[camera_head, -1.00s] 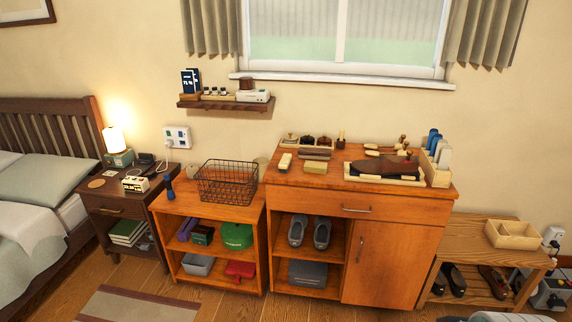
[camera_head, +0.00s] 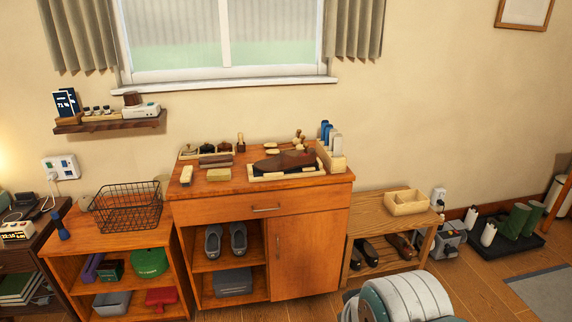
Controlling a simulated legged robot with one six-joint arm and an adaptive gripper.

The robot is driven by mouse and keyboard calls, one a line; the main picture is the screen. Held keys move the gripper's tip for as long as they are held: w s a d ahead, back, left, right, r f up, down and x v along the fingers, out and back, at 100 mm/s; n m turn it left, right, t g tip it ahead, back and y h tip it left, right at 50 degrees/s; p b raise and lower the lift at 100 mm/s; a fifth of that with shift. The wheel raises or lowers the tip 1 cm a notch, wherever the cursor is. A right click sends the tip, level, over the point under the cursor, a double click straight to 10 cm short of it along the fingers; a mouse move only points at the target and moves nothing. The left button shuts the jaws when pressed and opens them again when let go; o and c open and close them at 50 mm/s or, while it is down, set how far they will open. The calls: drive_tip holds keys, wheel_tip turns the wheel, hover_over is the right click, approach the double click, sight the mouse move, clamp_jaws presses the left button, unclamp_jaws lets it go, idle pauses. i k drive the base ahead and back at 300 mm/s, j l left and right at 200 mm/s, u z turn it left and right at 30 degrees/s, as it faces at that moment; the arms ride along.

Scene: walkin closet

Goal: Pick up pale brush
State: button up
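Several small shoe-care items lie on top of the orange wooden cabinet (camera_head: 300,200). A small pale cream block (camera_head: 186,174) at its front left looks like the pale brush, but it is too small to be sure. A pale yellowish block (camera_head: 218,175) lies to its right, and a brown brush-like block (camera_head: 215,161) lies just behind that. My gripper is not visible; only a rounded grey-white part of my own body shows at the bottom.
A tray with a brown shoe (camera_head: 286,160) and a holder with blue and white items (camera_head: 331,155) stand at the cabinet's right. A wire basket (camera_head: 127,208) is on the lower shelf unit at left. A bench with a wooden box (camera_head: 407,202) stands at right.

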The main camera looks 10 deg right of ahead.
sight(187, 173)
drive_tip(key=i+j, duration=0.6)
drive_tip(key=i, duration=0.2)
drive_tip(key=i+j, duration=0.6)
drive_tip(key=i, duration=0.15)
drive_tip(key=i+j, duration=0.6)
drive_tip(key=i, duration=0.2)
